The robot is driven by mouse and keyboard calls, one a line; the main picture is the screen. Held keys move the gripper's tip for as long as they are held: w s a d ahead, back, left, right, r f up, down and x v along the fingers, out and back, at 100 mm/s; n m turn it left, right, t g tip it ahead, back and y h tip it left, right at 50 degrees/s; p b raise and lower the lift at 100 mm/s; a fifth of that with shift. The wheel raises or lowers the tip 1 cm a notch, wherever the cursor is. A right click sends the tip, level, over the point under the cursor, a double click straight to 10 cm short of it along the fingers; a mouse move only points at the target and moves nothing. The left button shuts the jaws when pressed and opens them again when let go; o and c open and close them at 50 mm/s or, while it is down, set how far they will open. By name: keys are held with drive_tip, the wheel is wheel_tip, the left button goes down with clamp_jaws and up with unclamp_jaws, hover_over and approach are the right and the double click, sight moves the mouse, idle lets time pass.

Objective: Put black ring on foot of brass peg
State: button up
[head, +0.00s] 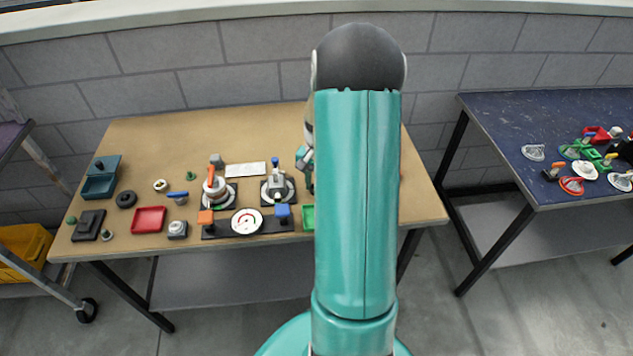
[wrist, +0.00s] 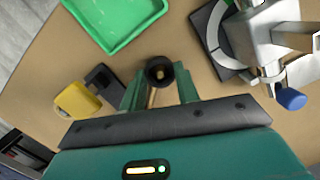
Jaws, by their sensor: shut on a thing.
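In the wrist view my gripper (wrist: 159,76) is shut on a small black ring (wrist: 160,66), held between its two green fingers. Brass shows in the ring's opening and just below it; this looks like the brass peg (wrist: 152,98). The ring appears lined up over or around the peg, but I cannot tell its height or whether it touches the foot. The peg's foot is hidden by the ring and fingers. In the head view my arm covers the peg and the held ring.
A green tray (wrist: 118,22) lies just beyond the gripper. A yellow-handled black piece (wrist: 78,101) is close on the left. A grey metal fixture with a blue knob (wrist: 290,99) stands close on the right. Another black ring (head: 126,199) lies at the table's left.

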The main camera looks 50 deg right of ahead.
drive_tip(key=shift+f, duration=0.2)
idle(0.5)
drive_tip(key=o, duration=1.1)
drive_tip(key=shift+c, duration=0.2)
drive_tip(key=shift+o, duration=0.4)
drive_tip(key=shift+o, duration=1.1)
drive_tip(key=shift+r, duration=3.75)
